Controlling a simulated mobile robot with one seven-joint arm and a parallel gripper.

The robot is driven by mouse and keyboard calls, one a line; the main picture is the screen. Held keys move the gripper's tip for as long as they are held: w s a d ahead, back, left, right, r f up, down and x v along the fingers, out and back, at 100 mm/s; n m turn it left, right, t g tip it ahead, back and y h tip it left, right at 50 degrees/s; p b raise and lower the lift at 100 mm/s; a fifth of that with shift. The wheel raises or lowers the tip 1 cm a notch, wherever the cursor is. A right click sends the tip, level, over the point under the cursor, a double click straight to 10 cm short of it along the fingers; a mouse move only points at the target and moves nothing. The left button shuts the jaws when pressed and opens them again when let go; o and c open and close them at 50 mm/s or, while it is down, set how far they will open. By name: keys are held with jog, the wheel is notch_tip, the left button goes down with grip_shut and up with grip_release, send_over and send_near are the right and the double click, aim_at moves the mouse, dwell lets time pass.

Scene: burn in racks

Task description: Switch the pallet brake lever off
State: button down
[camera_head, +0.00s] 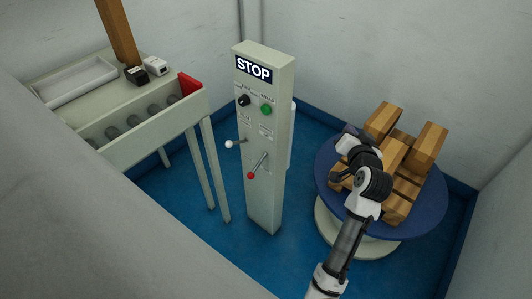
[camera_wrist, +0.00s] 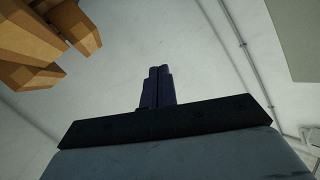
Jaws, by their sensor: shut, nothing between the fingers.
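A grey control post (camera_head: 262,190) stands in the middle of the head view. It carries a lever with a white knob (camera_head: 229,144) that sticks out to the left. Below and to its right is a lever with a red knob (camera_head: 251,175), its shaft slanting down to the left. The labels are too small to read, so I cannot tell which is the pallet brake lever. My gripper (camera_wrist: 158,72) is shut and empty in the wrist view. In the head view my arm's end is over the turntable, to the right of the post and apart from both levers.
The post also bears a STOP sign (camera_head: 254,69), a black knob (camera_head: 244,100) and a green button (camera_head: 266,110). A wooden pallet (camera_head: 428,146) lies on the round blue turntable (camera_head: 431,205). A roller conveyor (camera_head: 150,132) stands left. Blue floor between post and turntable is clear.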

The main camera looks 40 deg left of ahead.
jog(key=s+a+f+m+g+y, duration=0.3)
jog(key=s+f, duration=0.4)
jog(key=f, duration=0.3)
jog(key=s+a+f+m+g+y, duration=0.3)
jog(key=s+a+f+g+y, duration=0.1)
jog(key=f, duration=0.7)
jog(key=s+a+y, duration=0.1)
jog(key=s, duration=0.1)
jog(key=shift+s+f+m+g, duration=0.3)
jog(key=shift+s+m, duration=0.1)
send_near(256, 168)
jog(key=w+a+f, duration=0.3)
jog(key=w, duration=0.2)
jog(key=s+a, duration=0.1)
jog(key=s+a+p, duration=0.1)
jog(key=a, duration=0.1)
jog(key=shift+s+r, duration=0.2)
jog(key=shift+s, duration=0.2)
jog(key=shift+r+p, duration=0.1)
jog(key=shift+p, duration=0.25)
